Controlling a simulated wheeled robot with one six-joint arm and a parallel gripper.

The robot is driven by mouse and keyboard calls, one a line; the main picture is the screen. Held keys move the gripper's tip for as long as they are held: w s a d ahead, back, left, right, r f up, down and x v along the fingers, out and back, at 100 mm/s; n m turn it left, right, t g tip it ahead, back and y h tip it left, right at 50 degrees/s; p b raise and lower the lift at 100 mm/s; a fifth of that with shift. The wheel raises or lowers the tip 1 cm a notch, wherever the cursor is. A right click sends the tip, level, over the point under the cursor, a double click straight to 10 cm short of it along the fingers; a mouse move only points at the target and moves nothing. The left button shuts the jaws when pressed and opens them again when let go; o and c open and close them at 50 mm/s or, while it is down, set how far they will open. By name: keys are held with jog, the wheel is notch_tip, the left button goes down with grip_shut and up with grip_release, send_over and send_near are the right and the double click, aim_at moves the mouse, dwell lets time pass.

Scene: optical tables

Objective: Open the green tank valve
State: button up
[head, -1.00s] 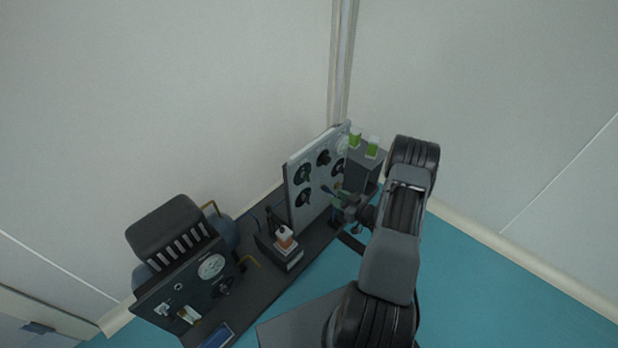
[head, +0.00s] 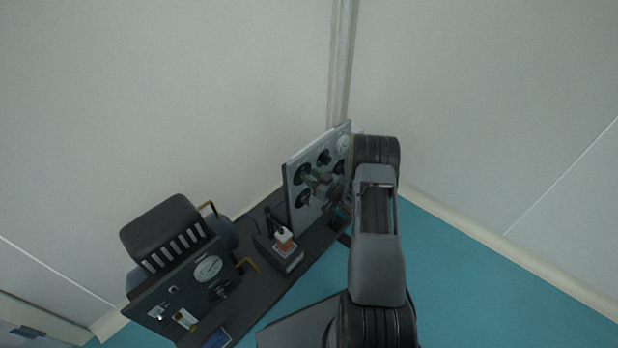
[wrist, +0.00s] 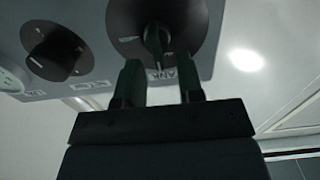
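The upright grey panel (head: 297,208) carries several round dark valve knobs. In the wrist view, a large dark round valve (wrist: 158,30) with a raised bar handle is just ahead of my gripper (wrist: 160,68). A partly hidden label below it seems to end in "ANK". Its green colour is hard to make out in this dim view. My two dark green fingers are apart, one low on each side of the handle, with nothing between them; I cannot tell if they touch it.
A second black knob (wrist: 57,52) and part of a white gauge are to the left in the wrist view. A gauge unit (head: 190,292) stands further left.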

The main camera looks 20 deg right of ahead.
jog(key=shift+x, duration=0.8)
jog(key=shift+c, duration=0.4)
grip_shut()
